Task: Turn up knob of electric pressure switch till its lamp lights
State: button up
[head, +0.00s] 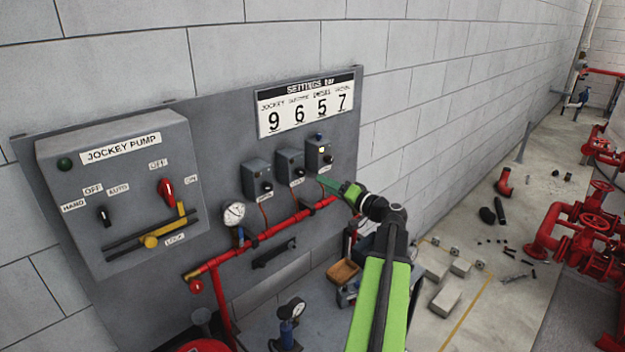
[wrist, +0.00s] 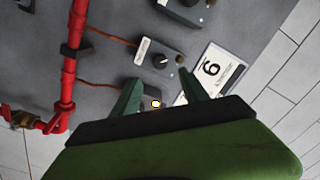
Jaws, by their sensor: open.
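Three grey pressure switch boxes hang in a row on the panel: the left box (head: 257,178), the middle box (head: 289,165) and the right box (head: 318,152). Their labels are too small to read, so I cannot tell which is the electric one. My gripper (head: 328,182) is open, its green fingers just below and right of the right box. In the wrist view, the open fingers (wrist: 158,88) flank a lit yellowish lamp (wrist: 155,104); its box is mostly hidden by my gripper. Another box with a black knob (wrist: 161,61) and dark lamp (wrist: 180,59) lies beyond the fingertips.
A settings sign (head: 309,104) is above the boxes. The jockey pump cabinet (head: 122,190) is at left. A pressure gauge (head: 234,214) and red pipe (head: 262,237) run below the boxes.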

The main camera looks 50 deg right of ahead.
jog(key=s, duration=0.7)
dwell(0.4)
jog(key=shift+a, duration=0.1)
jog(key=n+h, duration=0.1)
jog(key=n, duration=0.5)
send_near(303, 172)
jog(key=w, duration=0.9)
jog(key=shift+d, duration=0.3)
grip_shut()
